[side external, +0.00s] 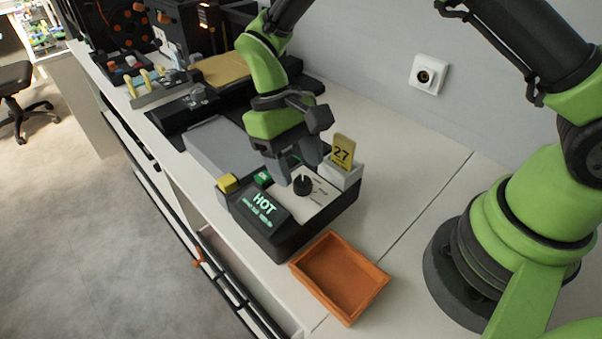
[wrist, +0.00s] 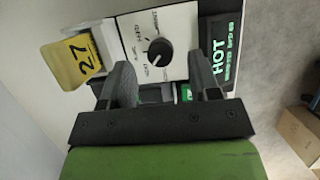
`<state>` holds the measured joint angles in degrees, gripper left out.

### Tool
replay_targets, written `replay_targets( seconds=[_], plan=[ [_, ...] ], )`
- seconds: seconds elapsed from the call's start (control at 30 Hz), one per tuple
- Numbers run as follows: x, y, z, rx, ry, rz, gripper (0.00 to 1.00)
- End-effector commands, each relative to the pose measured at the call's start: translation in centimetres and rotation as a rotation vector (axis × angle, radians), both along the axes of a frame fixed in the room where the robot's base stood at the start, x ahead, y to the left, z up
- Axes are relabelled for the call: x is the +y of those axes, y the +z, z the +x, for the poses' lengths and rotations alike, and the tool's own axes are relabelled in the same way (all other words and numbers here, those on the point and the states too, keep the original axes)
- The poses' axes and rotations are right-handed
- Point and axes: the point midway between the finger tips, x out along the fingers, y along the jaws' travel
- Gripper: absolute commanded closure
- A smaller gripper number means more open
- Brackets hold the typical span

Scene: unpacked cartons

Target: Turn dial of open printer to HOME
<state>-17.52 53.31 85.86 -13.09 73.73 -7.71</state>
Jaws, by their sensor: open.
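The printer (side external: 262,232) is a dark box on the counter with a green-lit display (side external: 263,207) reading HOT. Its black round dial (side external: 303,185) sits on a white panel (side external: 318,199). In the wrist view the dial (wrist: 160,51) has a white pointer mark and printed labels around it, too small to read surely. My gripper (side external: 296,172) is over the printer, just behind and above the dial. It is open and empty; in the wrist view its two fingers (wrist: 165,85) are spread, with the dial beyond their tips and apart from them.
A yellow tag marked 27 (side external: 342,152) stands in a pale holder (side external: 341,175) beside the dial. A yellow block (side external: 228,183) sits at the printer's left corner. An empty orange tray (side external: 340,278) lies in front. The counter to the right (side external: 400,185) is clear. A socket (side external: 428,75) is on the wall.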

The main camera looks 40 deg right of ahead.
Motion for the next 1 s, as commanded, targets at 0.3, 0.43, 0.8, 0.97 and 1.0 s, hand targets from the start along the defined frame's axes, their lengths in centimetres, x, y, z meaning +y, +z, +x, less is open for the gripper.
replay_targets(
  seconds=[0.3, 0.43, 0.8, 0.97, 1.0],
  plan=[
    [0.0, -2.5, -1.0, 0.0, -0.001, 0.0, 0.44],
    [0.0, -2.5, -1.0, -0.001, -0.001, 0.0, 0.44],
    [0.0, -2.4, -1.0, -0.001, -0.001, 0.0, 0.93],
    [0.0, -2.4, -1.0, -0.001, -0.013, 0.0, 0.93],
    [0.0, -2.4, -1.0, -0.001, -0.022, 0.0, 0.93]
  ],
)
